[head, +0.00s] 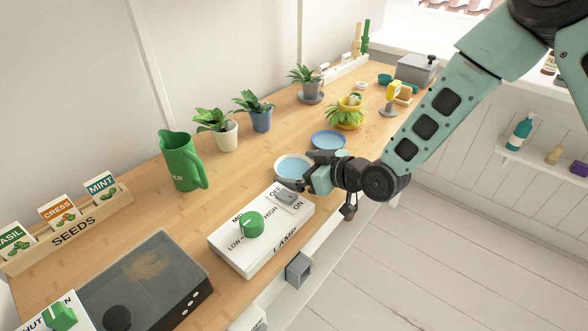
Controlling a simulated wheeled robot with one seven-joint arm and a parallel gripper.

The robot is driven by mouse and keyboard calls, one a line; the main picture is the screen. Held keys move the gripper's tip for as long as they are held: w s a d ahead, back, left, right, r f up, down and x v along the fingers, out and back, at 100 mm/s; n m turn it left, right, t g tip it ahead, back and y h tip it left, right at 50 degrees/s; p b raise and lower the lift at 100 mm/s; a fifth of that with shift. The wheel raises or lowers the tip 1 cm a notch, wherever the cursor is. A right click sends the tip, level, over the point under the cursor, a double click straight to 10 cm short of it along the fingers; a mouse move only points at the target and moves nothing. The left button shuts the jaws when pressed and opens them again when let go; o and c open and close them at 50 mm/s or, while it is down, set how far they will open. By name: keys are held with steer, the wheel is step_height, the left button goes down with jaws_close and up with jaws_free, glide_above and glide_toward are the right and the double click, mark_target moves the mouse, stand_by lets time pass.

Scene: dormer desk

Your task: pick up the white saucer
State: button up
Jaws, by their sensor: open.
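A round dish with a white rim and pale blue inside (291,164), which looks like the white saucer, lies on the wooden desk behind the lamp control box. My gripper (305,184) is at the dish's near right edge and hides part of its rim. The jaws are open, with no object seen between them. I cannot tell whether a finger touches the rim. A darker blue saucer (328,139) lies just behind and to the right.
The white lamp box (240,256) with a green knob (251,223) stands close in front. A green jug (180,160) and potted plants (216,128) stand to the left and back. A yellow-potted plant (347,113) is farther back. Bare desk lies left of the dish.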

steer(key=c, duration=0.9)
steer(key=shift+r, duration=0.15)
